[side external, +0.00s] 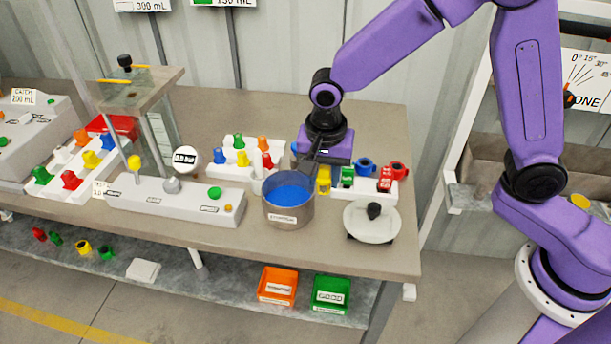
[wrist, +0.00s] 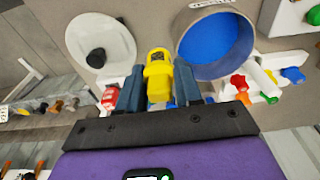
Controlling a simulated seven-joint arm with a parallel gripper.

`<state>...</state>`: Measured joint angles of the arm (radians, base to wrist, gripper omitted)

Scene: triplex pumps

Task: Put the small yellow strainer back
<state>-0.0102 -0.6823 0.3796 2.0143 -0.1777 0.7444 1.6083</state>
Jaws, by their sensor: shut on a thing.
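The small yellow strainer (wrist: 158,74) is between the two dark fingers of my gripper (wrist: 158,92) in the wrist view. My gripper is shut on it. In the side external view the yellow strainer (side external: 323,180) shows below my gripper (side external: 317,166), just right of the pot. It is at the left end of a white rack (side external: 346,190) that holds green, blue and red parts. I cannot tell whether the strainer touches the rack or is seated in it, because its lower end is hidden.
A grey pot (side external: 288,212) with blue inside stands close on the left. A round white lid (side external: 371,224) with a black knob lies at the front right. Another white rack (side external: 236,160) with coloured parts stands behind the pot. The table's right front corner is clear.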

